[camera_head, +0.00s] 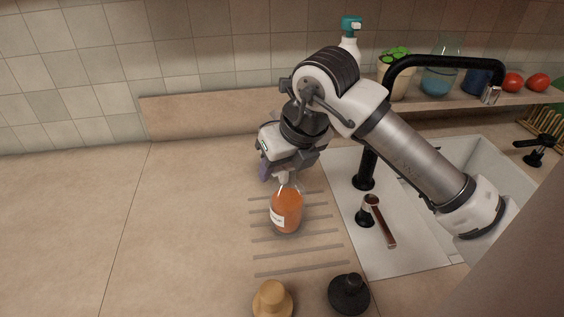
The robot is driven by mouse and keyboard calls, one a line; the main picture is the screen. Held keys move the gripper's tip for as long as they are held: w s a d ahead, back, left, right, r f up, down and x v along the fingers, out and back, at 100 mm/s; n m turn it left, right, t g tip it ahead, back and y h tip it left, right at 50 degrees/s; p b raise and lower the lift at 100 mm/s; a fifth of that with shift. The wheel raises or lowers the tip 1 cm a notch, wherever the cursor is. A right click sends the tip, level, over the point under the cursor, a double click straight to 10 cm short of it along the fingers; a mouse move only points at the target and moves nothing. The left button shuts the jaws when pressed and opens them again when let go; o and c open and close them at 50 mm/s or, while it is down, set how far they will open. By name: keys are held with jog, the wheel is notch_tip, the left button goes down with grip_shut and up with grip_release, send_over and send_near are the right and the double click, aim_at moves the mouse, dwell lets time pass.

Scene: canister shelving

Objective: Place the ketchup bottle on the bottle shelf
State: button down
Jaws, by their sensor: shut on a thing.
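A clear bottle with orange-red contents and a white label (286,210), which looks like the ketchup bottle, is upright over the grooved part of the counter. My gripper (288,179) points down and is shut on the bottle's neck. The arm hides part of the fingers. I cannot tell whether the bottle's base touches the counter. A raised ledge (458,103) along the back wall, holding several items, may be the bottle shelf.
A sink (405,245) with a black faucet (366,165) lies right of the bottle. A spray bottle (349,48), potted plant (396,83), glass vessel (441,80) and tomatoes (513,82) occupy the ledge. Tan (272,302) and black (349,295) objects stand in front. The left counter is clear.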

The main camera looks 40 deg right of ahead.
jog(key=shift+f, duration=0.15)
jog(key=shift+f+b, duration=0.2)
jog(key=shift+b, duration=0.1)
jog(key=c, duration=0.6)
grip_release()
